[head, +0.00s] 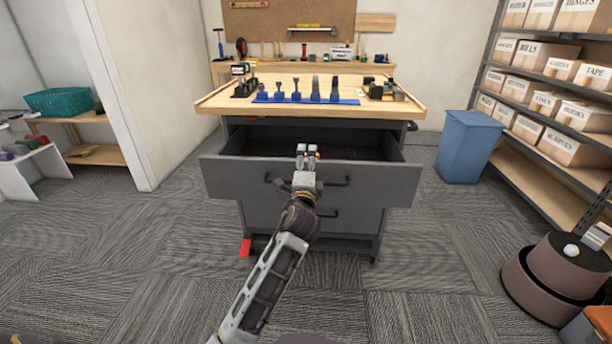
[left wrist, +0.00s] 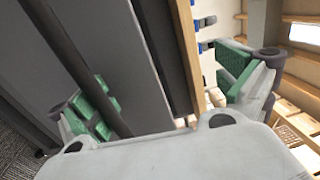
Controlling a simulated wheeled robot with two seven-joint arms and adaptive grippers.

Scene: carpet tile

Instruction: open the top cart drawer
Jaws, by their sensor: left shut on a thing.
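The grey cart (head: 377,215) stands ahead with a wooden top. Its top drawer (head: 230,180) is pulled out toward me, and its dark inside shows behind the drawer front. The exact contact is hard to see. My right gripper is not in view.
A blue bin (head: 466,147) and box shelves stand at right, with a round brown object (head: 552,278) nearer. Carpet in front of the cart is mostly free.

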